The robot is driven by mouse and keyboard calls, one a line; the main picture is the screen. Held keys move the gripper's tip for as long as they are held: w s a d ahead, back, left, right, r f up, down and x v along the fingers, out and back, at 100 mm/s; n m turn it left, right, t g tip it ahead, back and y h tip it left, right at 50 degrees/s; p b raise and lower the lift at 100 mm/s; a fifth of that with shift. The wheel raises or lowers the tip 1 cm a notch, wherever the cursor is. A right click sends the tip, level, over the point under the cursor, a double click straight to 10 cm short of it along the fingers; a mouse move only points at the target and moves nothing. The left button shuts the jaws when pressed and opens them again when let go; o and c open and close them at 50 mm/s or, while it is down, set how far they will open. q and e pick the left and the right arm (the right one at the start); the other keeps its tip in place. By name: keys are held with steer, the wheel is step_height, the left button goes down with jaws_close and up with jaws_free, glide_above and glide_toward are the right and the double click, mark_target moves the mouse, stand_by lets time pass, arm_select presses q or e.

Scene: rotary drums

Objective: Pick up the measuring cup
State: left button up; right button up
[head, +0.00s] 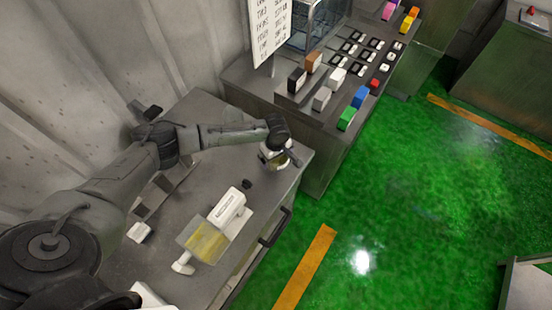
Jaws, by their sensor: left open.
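A small, pale, rounded vessel with a dark band, which looks like the measuring cup (268,156), stands near the right end of the grey worktop. My left arm reaches across the worktop from the left. My left gripper (284,153) is at the cup, pointing down over its right side, and partly covers it. The jaws are open. I cannot tell whether the fingers touch the cup. My right gripper is not in view.
A white device with a yellowish panel (207,242) lies on the worktop (195,115) in front of my arm. A control console (340,90) with coloured blocks stands beyond.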

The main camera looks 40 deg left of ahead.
mark_target(276, 161)
arm_select(q)
steer(key=shift+c, duration=0.5)
steer(key=c, duration=0.6)
steer(key=shift+r, duration=0.15)
steer(key=shift+r, duration=1.4)
steer(key=shift+w+d+r+p, duration=0.1)
steer(key=shift+d+r+p, duration=0.05)
steer(key=shift+d+r, duration=1.45)
steer(key=shift+s+d+r+p, duration=0.1)
steer(key=shift+d+r, duration=0.9)
steer(key=shift+d, duration=1.25)
steer(key=shift+w+d+r+p, duration=0.1)
steer(key=shift+d+r+p, duration=0.05)
steer(key=shift+d+r, duration=1.45)
steer(key=shift+d+f, duration=0.15)
steer(key=shift+d, duration=0.25)
